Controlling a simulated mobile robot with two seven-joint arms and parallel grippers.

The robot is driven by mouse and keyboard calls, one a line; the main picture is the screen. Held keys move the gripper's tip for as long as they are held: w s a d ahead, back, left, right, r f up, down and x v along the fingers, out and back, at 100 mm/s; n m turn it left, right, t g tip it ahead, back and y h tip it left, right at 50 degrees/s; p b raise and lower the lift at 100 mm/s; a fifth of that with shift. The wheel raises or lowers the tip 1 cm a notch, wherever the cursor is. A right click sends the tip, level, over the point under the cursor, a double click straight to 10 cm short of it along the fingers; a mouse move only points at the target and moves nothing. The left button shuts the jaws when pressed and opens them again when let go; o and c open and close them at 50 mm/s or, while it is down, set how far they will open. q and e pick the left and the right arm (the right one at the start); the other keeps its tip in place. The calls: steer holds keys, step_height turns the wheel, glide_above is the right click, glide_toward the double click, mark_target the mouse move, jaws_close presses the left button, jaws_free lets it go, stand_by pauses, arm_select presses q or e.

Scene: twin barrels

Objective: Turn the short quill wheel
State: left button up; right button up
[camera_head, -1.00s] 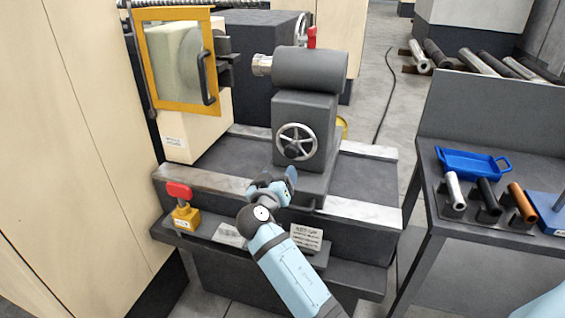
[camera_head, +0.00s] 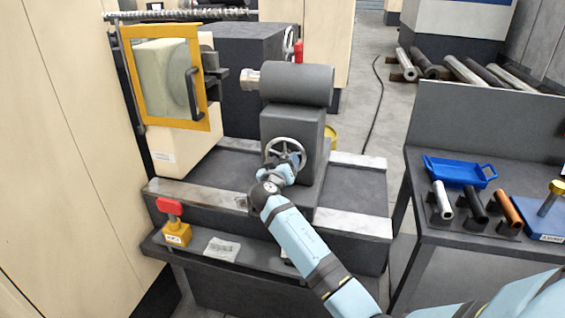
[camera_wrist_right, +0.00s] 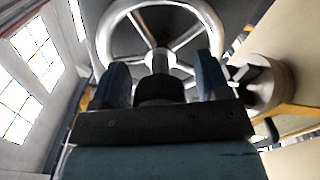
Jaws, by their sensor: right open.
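The quill wheel (camera_head: 286,140) is a silver spoked handwheel on the front of the dark tailstock (camera_head: 290,119). My right gripper (camera_head: 287,164) is at the wheel's lower part and covers some of it. In the right wrist view the wheel's rim (camera_wrist_right: 101,38) and spokes fill the top middle. There my right gripper (camera_wrist_right: 163,78) is open, with one blue-grey finger on each side of the wheel's silver and dark hub (camera_wrist_right: 160,86). A gap shows between fingers and hub. Whether a finger touches the rim or spokes I cannot tell. My left gripper is out of view.
A yellow-framed guard (camera_head: 205,120) with a handle stands left of the tailstock. A red-topped yellow box (camera_head: 176,232) sits on the front ledge. At right, a dark bench holds a blue tray (camera_head: 459,172) and several short bars.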

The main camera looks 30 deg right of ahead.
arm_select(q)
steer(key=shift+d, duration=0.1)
arm_select(e)
steer(key=shift+c, duration=0.4)
steer(key=c, duration=0.8)
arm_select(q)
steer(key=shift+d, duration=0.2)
arm_select(e)
steer(key=shift+c, duration=0.2)
